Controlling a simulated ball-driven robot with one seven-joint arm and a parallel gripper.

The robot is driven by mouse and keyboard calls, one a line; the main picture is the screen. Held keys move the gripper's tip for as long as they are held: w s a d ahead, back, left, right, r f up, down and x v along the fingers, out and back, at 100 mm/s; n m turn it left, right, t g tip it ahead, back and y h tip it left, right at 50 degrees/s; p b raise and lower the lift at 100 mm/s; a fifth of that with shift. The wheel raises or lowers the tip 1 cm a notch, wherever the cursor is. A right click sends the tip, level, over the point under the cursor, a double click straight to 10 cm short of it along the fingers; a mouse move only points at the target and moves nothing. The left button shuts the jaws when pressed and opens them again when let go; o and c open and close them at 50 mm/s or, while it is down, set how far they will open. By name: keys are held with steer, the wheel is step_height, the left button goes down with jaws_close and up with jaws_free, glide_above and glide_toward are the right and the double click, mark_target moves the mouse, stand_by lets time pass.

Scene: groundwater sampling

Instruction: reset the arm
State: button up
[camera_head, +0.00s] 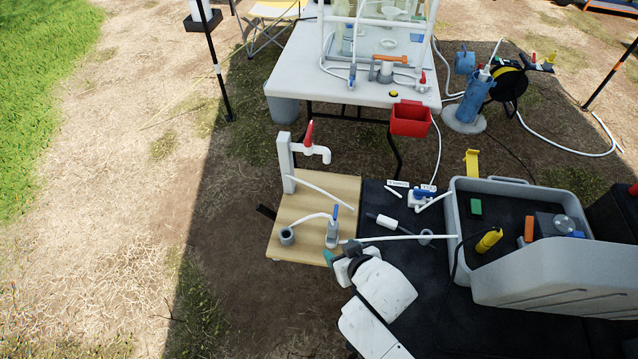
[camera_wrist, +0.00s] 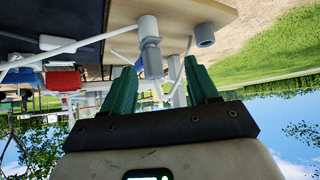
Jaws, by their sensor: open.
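My gripper (camera_wrist: 158,88) is open in the wrist view, with two green fingers spread apart and nothing held between them. In the head view my gripper (camera_head: 337,256) is at the front right edge of the wooden board (camera_head: 278,243), close to the grey valve with a blue lever (camera_head: 333,230). My arm hides part of the dark surface there. In the wrist view, which is upside down, the grey valve (camera_wrist: 150,58) is just beyond the fingertips. I cannot tell whether a finger touches it.
A white tap with a red lever (camera_head: 309,150) stands at the board's back. A grey bin (camera_head: 452,215) with tools is at right. A white table (camera_head: 295,75) with a red bin (camera_head: 410,118) stands behind. Open ground lies left.

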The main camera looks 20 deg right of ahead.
steer(key=s+d+r+g, duration=0.1)
steer(key=s+d+g, duration=0.3)
steer(key=s, duration=0.7)
steer(key=s+d+r+g, duration=0.1)
steer(key=s+d+g, duration=0.2)
steer(key=s, duration=0.7)
steer(key=shift+s+d+r+m+g, duration=0.25)
steer(key=shift+s+d+m+g, duration=0.15)
steer(key=shift+g, duration=0.2)
steer(key=shift+w, duration=0.1)
